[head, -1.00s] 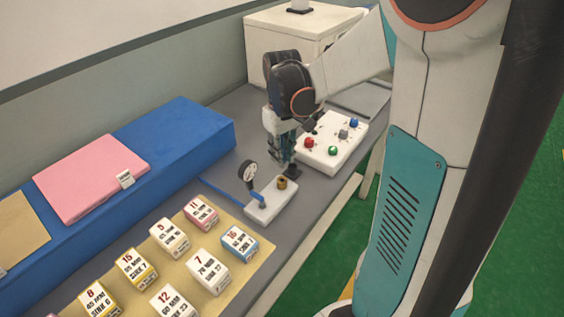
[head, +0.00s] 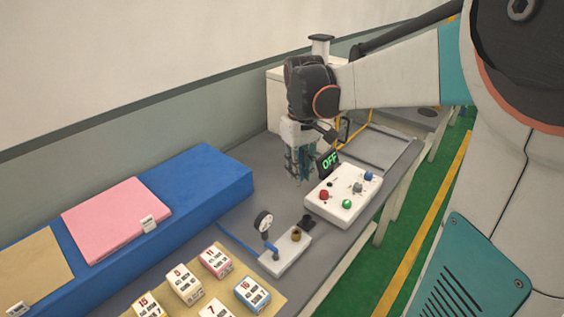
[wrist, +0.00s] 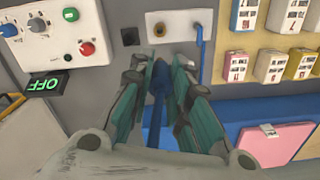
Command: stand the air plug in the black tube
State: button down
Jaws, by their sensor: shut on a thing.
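My gripper (head: 299,177) is shut on a dark blue piece, which looks like the air plug (wrist: 159,78). It stands between the teal fingers in the wrist view, with a blue length running back below it. In the head view the fingers hide it. The gripper hangs above the grey bench, behind the white block. A small black piece, probably the black tube (head: 307,221), stands beside the white block; it also shows in the wrist view (wrist: 130,37), apart from the plug.
The white block (head: 288,258) carries a gauge (head: 264,222), a brass fitting (head: 296,235) and a blue hose. A control box (head: 343,200) with coloured knobs and an OFF display (head: 329,161) stand close by the gripper. Labelled boxes (head: 184,284) and the blue mattress (head: 205,180) lie left.

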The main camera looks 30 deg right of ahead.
jog(key=shift+r+p, duration=1.25)
jog(key=shift+r, duration=0.5)
jog(key=shift+f, duration=0.1)
